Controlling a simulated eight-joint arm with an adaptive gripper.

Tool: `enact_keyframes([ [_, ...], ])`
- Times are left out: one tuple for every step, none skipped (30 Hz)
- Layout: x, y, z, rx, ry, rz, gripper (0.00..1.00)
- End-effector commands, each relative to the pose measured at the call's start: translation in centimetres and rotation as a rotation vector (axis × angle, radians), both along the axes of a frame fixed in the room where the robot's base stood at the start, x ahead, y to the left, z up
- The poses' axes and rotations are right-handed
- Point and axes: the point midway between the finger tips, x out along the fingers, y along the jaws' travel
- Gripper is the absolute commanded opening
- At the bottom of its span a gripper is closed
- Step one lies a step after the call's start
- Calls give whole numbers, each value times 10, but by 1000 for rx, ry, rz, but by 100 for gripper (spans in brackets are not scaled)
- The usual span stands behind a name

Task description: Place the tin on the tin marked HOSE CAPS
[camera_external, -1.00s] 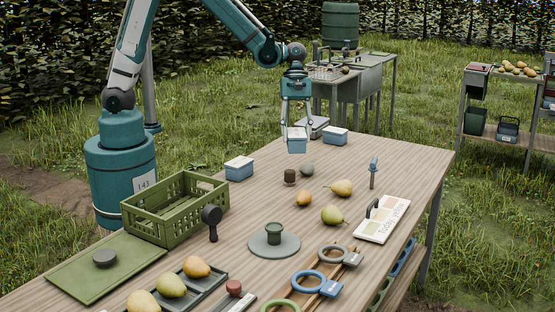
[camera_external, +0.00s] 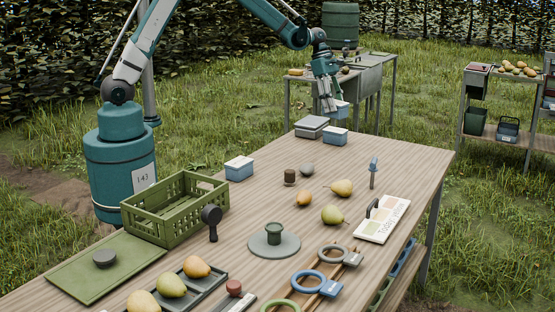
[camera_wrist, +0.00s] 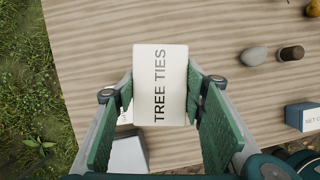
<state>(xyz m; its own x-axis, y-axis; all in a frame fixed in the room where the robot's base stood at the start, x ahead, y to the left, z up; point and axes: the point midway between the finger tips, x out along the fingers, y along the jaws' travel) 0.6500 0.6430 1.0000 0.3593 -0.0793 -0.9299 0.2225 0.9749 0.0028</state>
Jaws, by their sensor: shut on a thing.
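My gripper (camera_external: 329,106) is shut on a blue tin with a white lid (camera_external: 342,109). In the wrist view the held tin's lid (camera_wrist: 160,85) reads TREE TIES, with a green finger on each side. The held tin is in the air above the table's far end. A second blue tin with a white lid (camera_external: 335,137) stands on the table below it, apart from it. No HOSE CAPS label is readable.
A grey scale (camera_external: 311,127) sits left of the tin below. A grey stone (camera_external: 307,169) and brown cylinder (camera_external: 290,176) are nearer.

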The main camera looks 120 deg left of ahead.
Motion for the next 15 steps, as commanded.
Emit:
enact_keyframes([
  [-7,20,2,-1,-2,39,25],
  [-10,30,3,-1,-3,58,25],
  [-14,42,4,-2,-5,84,25],
  [-17,51,4,-2,-6,102,25],
  [-20,59,4,-2,-7,118,25],
  [-24,69,5,-3,-9,138,25],
  [-26,75,6,-3,-10,154,25],
  [-29,81,6,-2,-11,166,25],
  [-32,88,6,-3,-12,180,25],
  [-33,92,6,-4,-13,189,25],
  [-35,96,6,-3,-13,197,25],
  [-36,100,6,-4,-14,206,25],
  [-38,103,6,-4,-14,211,25],
  [-39,105,6,-5,-15,216,25],
  [-39,107,6,-4,-15,220,25],
])
